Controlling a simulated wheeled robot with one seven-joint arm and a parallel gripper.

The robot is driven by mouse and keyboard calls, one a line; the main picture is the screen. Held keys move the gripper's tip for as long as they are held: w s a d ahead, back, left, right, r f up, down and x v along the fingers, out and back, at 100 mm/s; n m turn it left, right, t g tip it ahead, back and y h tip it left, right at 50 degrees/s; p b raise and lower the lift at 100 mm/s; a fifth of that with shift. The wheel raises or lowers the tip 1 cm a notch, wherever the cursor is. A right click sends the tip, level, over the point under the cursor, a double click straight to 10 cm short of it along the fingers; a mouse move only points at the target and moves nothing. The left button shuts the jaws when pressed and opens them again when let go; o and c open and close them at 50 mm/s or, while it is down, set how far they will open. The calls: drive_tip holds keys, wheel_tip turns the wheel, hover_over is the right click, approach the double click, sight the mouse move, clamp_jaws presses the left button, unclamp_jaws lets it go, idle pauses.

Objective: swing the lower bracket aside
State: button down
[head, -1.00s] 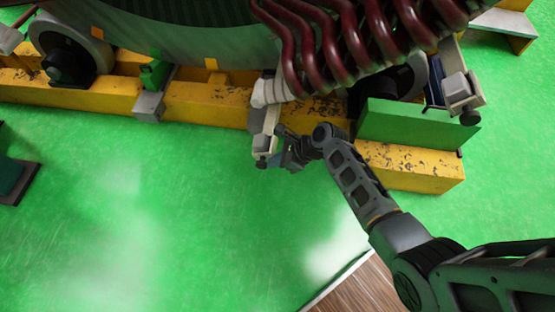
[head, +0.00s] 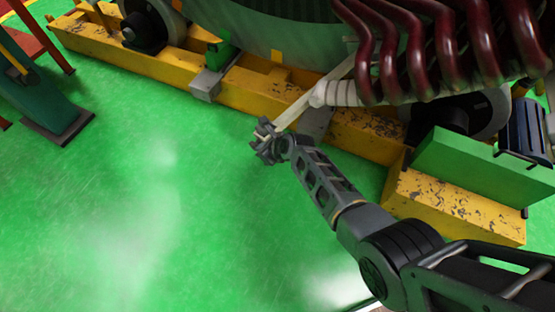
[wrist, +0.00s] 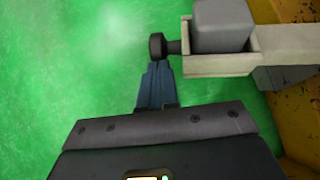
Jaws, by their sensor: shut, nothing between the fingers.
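The lower bracket (head: 303,106) is a pale bar running diagonally from under the stator out to the left, its end over the green floor. In the wrist view, the bracket (wrist: 215,66) carries a grey block (wrist: 222,25) and a dark round knob (wrist: 157,46) on its left end. My gripper (head: 264,140) is at the bracket's outer end in the head view. In the wrist view, my gripper (wrist: 157,70) is shut, with blue-grey fingers just below the knob. I cannot tell whether the fingertips touch it. The bracket's inner end is partly hidden by the white-wrapped coil end.
Dark red coils (head: 440,40) hang over the right of the stator (head: 270,30). A worn yellow rail (head: 160,70) runs beneath, with a green block (head: 470,160) at right. A green-and-red stand (head: 40,100) is at left. The floor (head: 150,210) in front is clear.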

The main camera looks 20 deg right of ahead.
drive_tip(key=w+a+f+b, duration=0.2)
drive_tip(key=w+b, duration=0.4)
drive_tip(key=w+a+f+b, duration=0.2)
drive_tip(key=w+b, duration=0.3)
drive_tip(key=b, duration=0.1)
drive_tip(key=shift+w+f, duration=0.3)
drive_tip(key=shift+w, duration=0.05)
drive_tip(key=shift+a, duration=0.1)
drive_tip(key=s+r+p, duration=0.7)
drive_tip(key=s+p, duration=0.4)
drive_tip(key=shift+d+r, duration=0.2)
drive_tip(key=shift+d, duration=0.05)
